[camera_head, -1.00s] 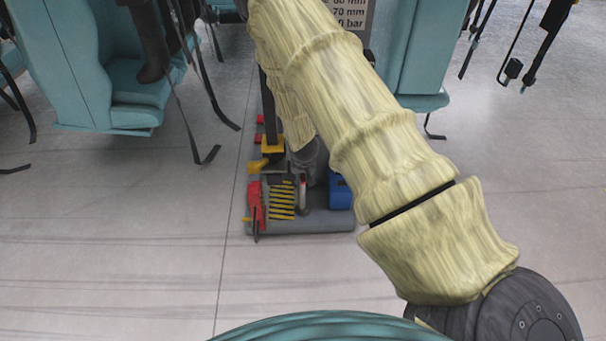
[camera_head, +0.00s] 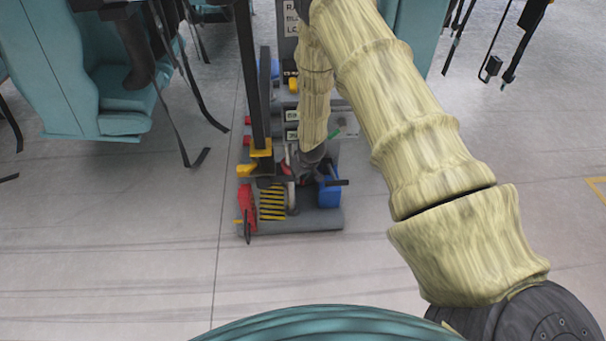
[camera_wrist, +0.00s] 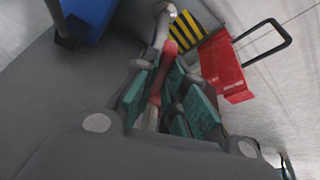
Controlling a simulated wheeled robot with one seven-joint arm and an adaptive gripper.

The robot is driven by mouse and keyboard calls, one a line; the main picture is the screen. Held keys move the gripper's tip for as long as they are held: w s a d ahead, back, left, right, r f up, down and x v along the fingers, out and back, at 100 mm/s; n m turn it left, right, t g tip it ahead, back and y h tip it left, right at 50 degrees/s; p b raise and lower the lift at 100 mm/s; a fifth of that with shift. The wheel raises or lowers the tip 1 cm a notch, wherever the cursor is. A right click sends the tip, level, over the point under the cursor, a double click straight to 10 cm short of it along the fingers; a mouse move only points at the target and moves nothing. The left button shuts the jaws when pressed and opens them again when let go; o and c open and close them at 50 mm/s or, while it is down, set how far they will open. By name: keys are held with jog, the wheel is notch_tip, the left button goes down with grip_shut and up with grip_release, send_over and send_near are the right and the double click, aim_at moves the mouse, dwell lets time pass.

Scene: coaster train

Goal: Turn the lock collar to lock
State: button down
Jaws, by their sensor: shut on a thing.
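My gripper (camera_head: 308,172) is low over the grey station, below the sleeved forearm. In the wrist view, my gripper (camera_wrist: 166,80) has its green finger pads on both sides of a slim red part (camera_wrist: 168,52), and the jaws are shut on it. This red part looks like the lock collar. It lies in line with a pale grey pipe (camera_wrist: 165,18), which also shows in the head view (camera_head: 292,197). The fingers hide much of the red part, and I cannot make out any lock mark.
Beside the pipe are a yellow-and-black striped panel (camera_wrist: 198,36), a red block (camera_wrist: 222,66) with a black handle (camera_wrist: 266,36), and a blue box (camera_head: 329,194). A black post (camera_head: 252,85) rises on the left. Teal seats (camera_head: 85,75) stand further left. The front floor is clear.

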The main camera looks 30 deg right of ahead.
jog(key=c, duration=1.5)
grip_release()
jog(key=v, duration=1.2)
